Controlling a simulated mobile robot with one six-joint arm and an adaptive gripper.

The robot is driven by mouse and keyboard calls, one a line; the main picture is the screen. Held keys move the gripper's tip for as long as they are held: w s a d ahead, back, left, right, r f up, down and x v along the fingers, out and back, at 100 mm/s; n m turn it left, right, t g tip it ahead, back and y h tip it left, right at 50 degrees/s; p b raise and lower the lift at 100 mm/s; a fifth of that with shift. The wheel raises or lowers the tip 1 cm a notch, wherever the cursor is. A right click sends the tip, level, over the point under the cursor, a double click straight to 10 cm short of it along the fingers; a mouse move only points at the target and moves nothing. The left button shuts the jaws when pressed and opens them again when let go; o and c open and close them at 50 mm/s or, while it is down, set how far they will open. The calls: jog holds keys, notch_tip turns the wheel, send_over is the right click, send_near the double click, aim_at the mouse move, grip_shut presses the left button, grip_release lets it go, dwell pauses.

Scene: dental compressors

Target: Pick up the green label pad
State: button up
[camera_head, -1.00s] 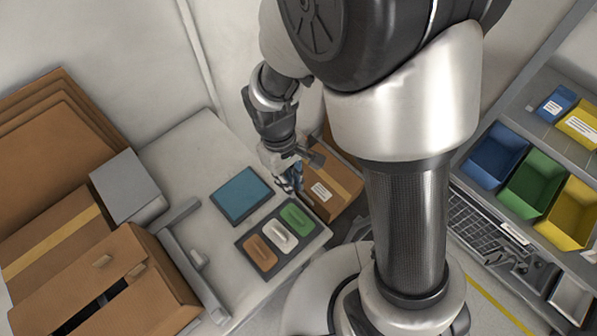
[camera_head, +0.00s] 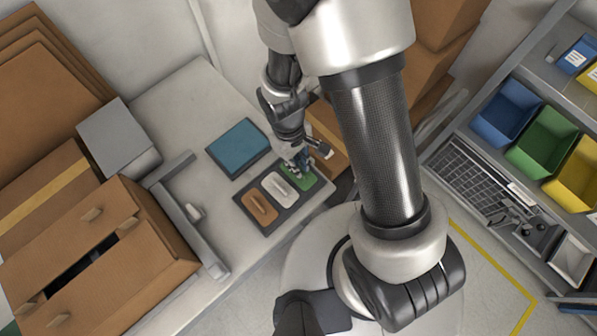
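The green label pad (camera_head: 311,179) lies in the right end of a dark tray (camera_head: 269,230) on the light table. My gripper (camera_head: 300,169) is directly over the green pad and hides much of it. Its fingers are small and overlap the pad, so I cannot tell whether they are open, shut or touching it. A white pad (camera_head: 280,188) lies in the middle of the tray and a brown pad (camera_head: 259,207) at its left end.
A teal square pad (camera_head: 238,147) lies just behind the tray. A grey bracket (camera_head: 193,226) and cardboard boxes (camera_head: 100,262) stand to the left. Blue, green (camera_head: 541,142) and yellow bins and a keyboard (camera_head: 478,185) are on the right. A cardboard box sits behind my gripper.

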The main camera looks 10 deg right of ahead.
notch_tip(320, 180, down, 2)
jog(key=shift+s+f, duration=0.1)
jog(key=shift+c, duration=0.6)
grip_shut()
notch_tip(320, 180, up, 20)
jog(key=p, duration=0.6)
jog(key=shift+p, duration=0.35)
